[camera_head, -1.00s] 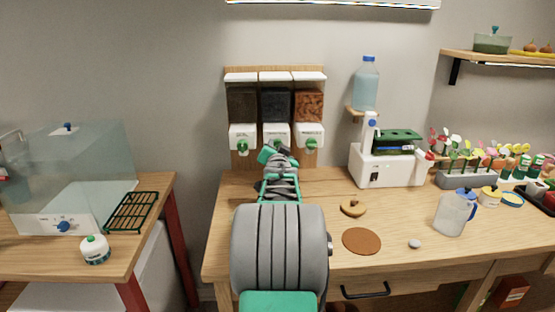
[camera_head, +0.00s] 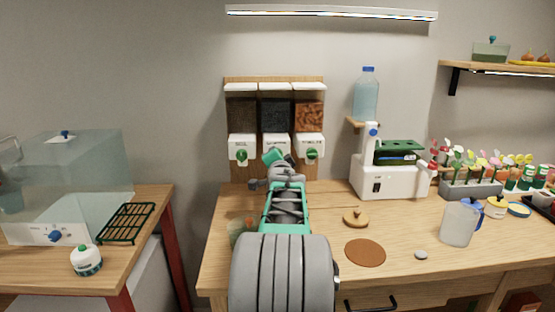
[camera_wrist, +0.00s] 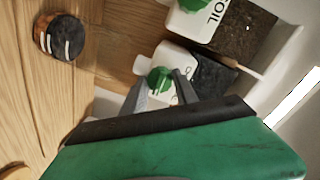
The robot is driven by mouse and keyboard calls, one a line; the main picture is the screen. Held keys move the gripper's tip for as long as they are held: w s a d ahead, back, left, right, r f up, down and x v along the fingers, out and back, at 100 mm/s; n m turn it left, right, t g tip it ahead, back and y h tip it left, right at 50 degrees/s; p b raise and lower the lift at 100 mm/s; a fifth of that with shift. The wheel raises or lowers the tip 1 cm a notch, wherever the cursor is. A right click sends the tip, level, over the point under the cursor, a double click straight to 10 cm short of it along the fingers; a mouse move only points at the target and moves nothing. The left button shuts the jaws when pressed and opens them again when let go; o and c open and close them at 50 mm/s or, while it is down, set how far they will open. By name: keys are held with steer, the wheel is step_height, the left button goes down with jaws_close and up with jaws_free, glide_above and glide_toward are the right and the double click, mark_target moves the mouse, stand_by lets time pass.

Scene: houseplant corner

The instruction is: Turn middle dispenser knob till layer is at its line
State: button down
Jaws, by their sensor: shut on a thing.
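The middle dispenser (camera_head: 275,115) holds dark black grains and hangs on a wooden wall board between two others. Its green knob (camera_wrist: 160,80) shows in the wrist view between the two fingers of my gripper (camera_wrist: 161,84), which is shut on it. In the head view my gripper (camera_head: 275,160) covers this knob. A small jar (camera_wrist: 60,37) with dark contents stands on the table in the wrist view. It is partly hidden beside my arm in the head view (camera_head: 238,232). I cannot make out its layer or line clearly.
The left dispenser (camera_head: 241,115) holds dark brown soil and the right one (camera_head: 309,117) reddish bits. A white machine (camera_head: 389,182), wooden lid (camera_head: 355,218), brown disc (camera_head: 365,252) and clear jug (camera_head: 458,222) stand to the right on the table.

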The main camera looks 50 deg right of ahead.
steer(key=c, duration=0.9)
jaws_free()
steer(key=shift+c, duration=0.2)
steer(key=v, duration=0.7)
steer(key=shift+s+a+b, duration=0.25)
steer(key=shift+a+b, duration=0.1)
